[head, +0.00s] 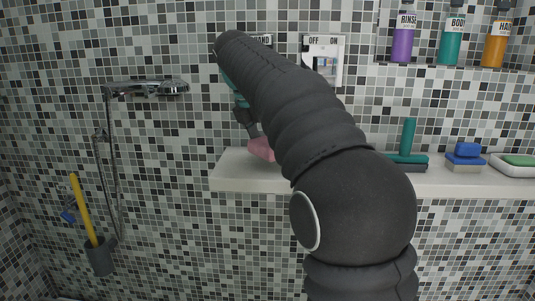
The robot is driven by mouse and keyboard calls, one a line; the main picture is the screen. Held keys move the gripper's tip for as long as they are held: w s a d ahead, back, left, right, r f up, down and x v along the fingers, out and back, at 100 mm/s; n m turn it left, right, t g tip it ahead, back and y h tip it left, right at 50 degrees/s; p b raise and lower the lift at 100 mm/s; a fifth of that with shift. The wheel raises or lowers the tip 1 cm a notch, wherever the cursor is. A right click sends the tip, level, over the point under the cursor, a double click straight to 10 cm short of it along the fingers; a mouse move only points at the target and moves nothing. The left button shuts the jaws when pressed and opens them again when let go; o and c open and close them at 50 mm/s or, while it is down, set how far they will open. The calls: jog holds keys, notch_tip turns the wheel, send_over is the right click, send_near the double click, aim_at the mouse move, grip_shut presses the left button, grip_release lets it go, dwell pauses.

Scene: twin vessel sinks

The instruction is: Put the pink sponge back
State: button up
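The pink sponge (261,149) shows at the left part of the white ledge (232,169), partly hidden behind my dark arm. I cannot tell whether it rests on the ledge or is just above it. My gripper (252,131) points down at the top of the sponge, with its dark finger end at or very near it. The arm covers much of the gripper, so its opening and any hold on the sponge are not clear.
On the ledge to the right are a teal-handled squeegee (408,147), stacked blue sponges (466,155) and a green soap on a white dish (513,169). Several bottles (450,37) stand on a shelf above. A hand shower (150,88) and brush holder (99,256) are left.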

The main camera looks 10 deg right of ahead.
notch_tip(320, 180, down, 3)
jog(key=shift+r+b, duration=0.1)
jog(key=shift+b, duration=0.2)
jog(key=o, duration=0.6)
jog(key=shift+o, duration=0.2)
jog(key=p+v, duration=0.1)
jog(key=v, duration=1.1)
jog(key=shift+s, duration=0.1)
